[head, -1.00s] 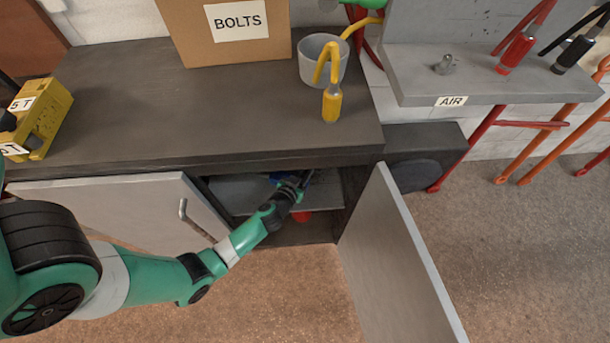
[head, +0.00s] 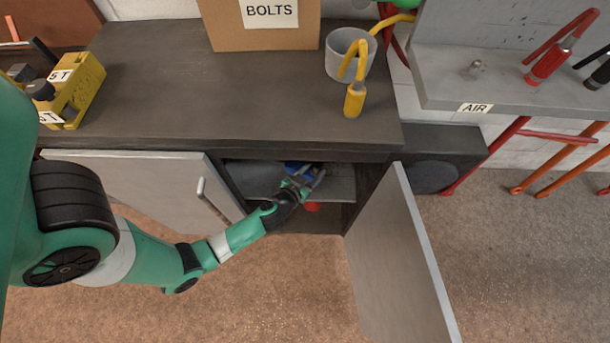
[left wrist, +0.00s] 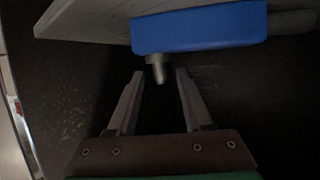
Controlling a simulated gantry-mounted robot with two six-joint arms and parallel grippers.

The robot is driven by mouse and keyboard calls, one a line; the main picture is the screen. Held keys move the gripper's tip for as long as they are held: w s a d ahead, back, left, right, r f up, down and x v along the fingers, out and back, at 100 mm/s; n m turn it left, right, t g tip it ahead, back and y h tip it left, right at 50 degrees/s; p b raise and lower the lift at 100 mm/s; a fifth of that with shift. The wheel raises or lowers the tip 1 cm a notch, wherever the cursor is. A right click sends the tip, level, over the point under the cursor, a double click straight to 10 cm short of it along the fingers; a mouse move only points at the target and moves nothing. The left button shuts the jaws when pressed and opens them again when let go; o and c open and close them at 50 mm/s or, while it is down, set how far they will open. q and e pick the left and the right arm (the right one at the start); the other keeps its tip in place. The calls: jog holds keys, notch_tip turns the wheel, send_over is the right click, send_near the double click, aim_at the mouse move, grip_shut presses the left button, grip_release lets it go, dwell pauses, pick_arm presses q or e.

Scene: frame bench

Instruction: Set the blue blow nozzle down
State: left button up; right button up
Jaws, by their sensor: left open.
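The blue blow nozzle (head: 297,167) lies on the grey shelf (head: 342,186) inside the open cabinet. In the left wrist view the blue nozzle (left wrist: 200,27) sits just beyond my fingertips, with a short metal tip pointing down toward the gap between them. My left gripper (head: 313,177) reaches into the cabinet in front of the nozzle. In the left wrist view the left gripper's fingers (left wrist: 160,76) are spread with nothing gripped between them. The arm hides part of the nozzle in the head view. My right gripper is not in view.
The open right door (head: 402,255) and the left door (head: 140,190) flank the cabinet opening. A red object (head: 313,206) sits below the shelf. On the bench top stand a yellow block (head: 75,92), a BOLTS box (head: 262,30) and a grey cup (head: 346,62).

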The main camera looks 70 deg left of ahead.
pick_arm(q)
jog(key=v, duration=0.6)
jog(key=shift+s+d+r, duration=0.1)
jog(key=shift+s+d, duration=0.05)
jog(key=shift+s, duration=0.15)
